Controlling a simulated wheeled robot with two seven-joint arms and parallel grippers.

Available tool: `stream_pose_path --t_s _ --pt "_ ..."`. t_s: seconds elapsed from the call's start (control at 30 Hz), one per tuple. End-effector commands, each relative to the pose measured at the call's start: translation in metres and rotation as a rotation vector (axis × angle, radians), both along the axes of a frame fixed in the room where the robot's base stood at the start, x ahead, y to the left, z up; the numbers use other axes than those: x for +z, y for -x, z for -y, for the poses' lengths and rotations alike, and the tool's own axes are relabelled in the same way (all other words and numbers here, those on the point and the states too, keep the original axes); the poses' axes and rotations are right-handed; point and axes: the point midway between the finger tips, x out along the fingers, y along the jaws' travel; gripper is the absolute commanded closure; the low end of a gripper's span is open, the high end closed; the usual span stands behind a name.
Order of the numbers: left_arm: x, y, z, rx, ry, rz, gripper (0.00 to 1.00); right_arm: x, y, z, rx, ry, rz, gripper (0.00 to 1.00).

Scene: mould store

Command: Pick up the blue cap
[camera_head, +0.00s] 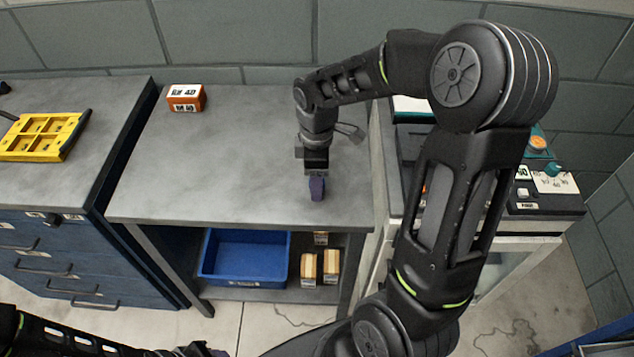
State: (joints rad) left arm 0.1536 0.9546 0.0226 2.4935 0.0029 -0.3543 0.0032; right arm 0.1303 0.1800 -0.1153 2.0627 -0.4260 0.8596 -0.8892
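I cannot make out a separate blue cap in this view. My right gripper (317,188) points down at the grey tabletop, near the right part of the middle bench. A small dark blue-purple piece shows at its tip. I cannot tell whether this is its fingers or a cap between them, or whether it touches the top. My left gripper (205,351) is at the bottom edge, low in front of the bench and mostly cut off. Its opening is not visible.
An orange-and-white box (186,98) stands at the bench's back left. A yellow tray (43,135) lies on the left cabinet. Below the benchtop (225,150) are a blue bin (245,258) and small boxes (331,266). A control panel (548,185) stands at right. The bench's middle is clear.

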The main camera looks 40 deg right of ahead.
Motion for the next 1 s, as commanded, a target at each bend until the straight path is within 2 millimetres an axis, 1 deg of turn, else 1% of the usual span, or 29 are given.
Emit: stream_pose_path --t_s 0.17,0.83,0.87,1.0 --pt "0.0 0.0 0.0001 0.0 0.0 0.0 0.66 0.0003 -0.0001 0.0 0.0 0.0 0.0 0.43" --pt "0.0001 0.0 0.0001 0.0 0.0 0.0 0.66 0.0003 -0.0001 0.0 0.0 0.0 0.0 0.98" --pt "0.0001 0.0 0.0001 0.0 0.0 0.0 0.66 0.0003 -0.0001 0.0 0.0 0.0 0.0 1.0" --pt "0.0001 0.0 0.0 0.0 0.0 0.0 0.66 0.0003 -0.0001 0.0 0.0 0.0 0.0 1.0"
